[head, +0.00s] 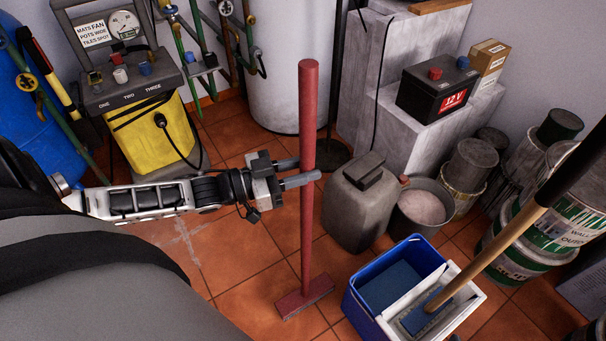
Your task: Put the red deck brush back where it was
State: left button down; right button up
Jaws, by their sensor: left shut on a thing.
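The red deck brush (307,220) stands about upright, with its long red handle rising and its head (304,297) low over the tiled floor. I cannot tell for sure whether the head touches the floor. My left gripper (303,172) comes in from the left and is shut on the handle at about mid-height. My right gripper is not in view.
A blue mop bucket (352,297) with a wooden-handled tool (493,253) stands right of the brush head. A grey jerrycan (358,208) and a bucket (423,204) stand behind. Stacked tins (533,238) fill the right. Tiles (230,255) left of the brush are clear.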

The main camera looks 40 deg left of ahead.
pick_arm(q)
jog(key=shift+f, duration=0.45)
jog(key=c, duration=1.1)
grip_release()
jog(key=shift+f, duration=0.15)
jog(key=shift+c, duration=0.2)
jog(key=p+v, duration=0.1)
jog(key=v, duration=1.1)
